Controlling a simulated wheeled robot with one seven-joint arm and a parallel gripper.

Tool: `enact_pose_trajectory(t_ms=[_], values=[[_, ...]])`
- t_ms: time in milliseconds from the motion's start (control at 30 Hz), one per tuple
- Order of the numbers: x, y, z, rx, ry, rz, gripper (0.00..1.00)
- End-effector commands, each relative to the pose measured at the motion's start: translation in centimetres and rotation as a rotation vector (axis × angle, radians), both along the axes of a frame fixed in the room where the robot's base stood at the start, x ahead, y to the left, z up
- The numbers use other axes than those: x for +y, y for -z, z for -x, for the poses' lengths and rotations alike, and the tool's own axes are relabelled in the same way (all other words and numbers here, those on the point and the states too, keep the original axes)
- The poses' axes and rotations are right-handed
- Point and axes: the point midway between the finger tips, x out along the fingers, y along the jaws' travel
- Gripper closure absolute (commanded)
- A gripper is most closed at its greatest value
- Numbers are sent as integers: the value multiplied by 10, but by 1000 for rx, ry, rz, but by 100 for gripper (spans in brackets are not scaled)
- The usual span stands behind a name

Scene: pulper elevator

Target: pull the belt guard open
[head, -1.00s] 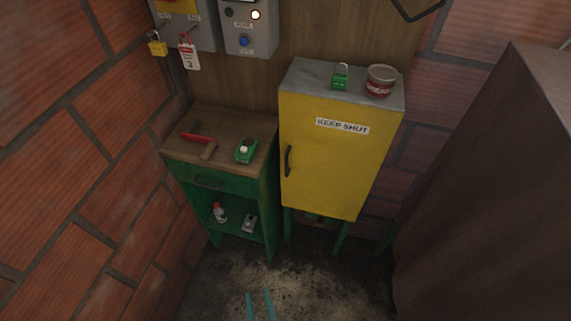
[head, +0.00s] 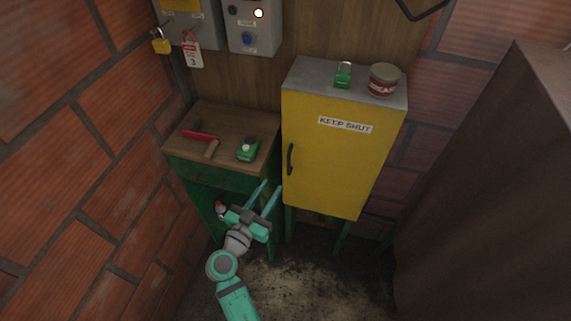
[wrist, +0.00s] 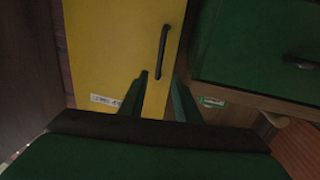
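The belt guard (head: 335,160) is the yellow front of a grey-topped box, labelled "KEEP SHUT"; it looks closed. Its dark upright handle (head: 290,159) is on the left edge. In the wrist view the guard (wrist: 105,45) appears upside down, with the handle (wrist: 162,52) near its edge. My gripper (head: 270,186) is open and empty, its two fingers apart, below and left of the handle in the head view. In the wrist view the gripper (wrist: 161,78) has its fingertips either side of the handle's line, with no clear contact.
A green bench (head: 262,165) stands close left, bearing a red-handled tool (head: 201,136) and a green object (head: 247,149). A green padlock (head: 343,76) and a tin (head: 384,80) sit on the box. A large brown block (head: 480,190) stands right; floor in front is clear.

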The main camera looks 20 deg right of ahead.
Motion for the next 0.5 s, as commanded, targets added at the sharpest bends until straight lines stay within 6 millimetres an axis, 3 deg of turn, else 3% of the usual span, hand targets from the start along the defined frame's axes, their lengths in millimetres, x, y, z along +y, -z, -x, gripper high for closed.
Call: enact_pose_trajectory(t_ms=[233,500], values=[[-14,-7,-14,-18,19,2,71],[-45,-7,-48,-18,13,2,71]])
